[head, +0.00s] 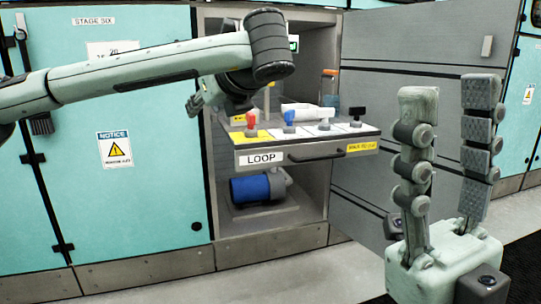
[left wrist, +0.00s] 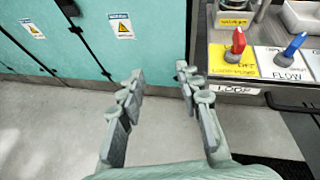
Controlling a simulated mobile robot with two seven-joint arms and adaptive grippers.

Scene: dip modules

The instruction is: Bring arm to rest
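My left arm reaches in from the left in the head view, across the front of the open cabinet. Its gripper is mostly hidden behind the arm there. In the left wrist view my left gripper (left wrist: 160,73) is open and empty, its fingers apart over the floor and cabinet front, left of the LOOP drawer (left wrist: 238,89). My right gripper (head: 450,90) stands upright at the right of the head view, fingers pointing up, open with nothing between them. The drawer also shows in the head view (head: 300,155).
The pulled-out drawer carries a red switch (head: 251,124), a blue switch (head: 289,120) and other controls. A blue motor (head: 257,187) sits below it. An open grey door (head: 365,190) stands to the right. Closed teal cabinet doors (head: 150,200) are on the left.

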